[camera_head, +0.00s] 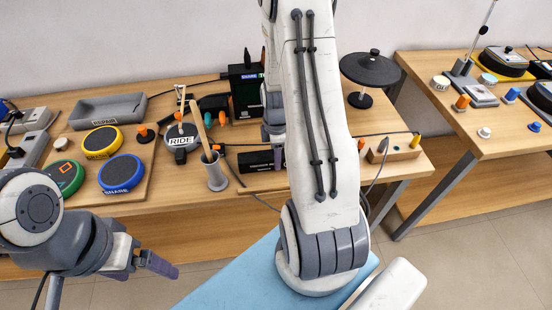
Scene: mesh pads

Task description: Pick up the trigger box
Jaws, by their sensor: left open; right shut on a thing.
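A low black box with small white lettering, which I take for the trigger box (256,161), is at the front middle of the table. Its right part is hidden behind my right arm. My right gripper (274,145) is only partly seen at the left edge of that arm. It points down over the box and appears shut on it; the fingertips are mostly hidden. I cannot tell whether the box is clear of the table. My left gripper (150,266) is open and empty, low in front of the table's left part.
Round pads (121,173) lie on a board at the left, with a grey tray (108,110) behind. A cup with sticks (216,172) stands left of the box. A black cymbal pad (370,69) and wooden block (394,150) are at the right. A second table (480,130) stands further right.

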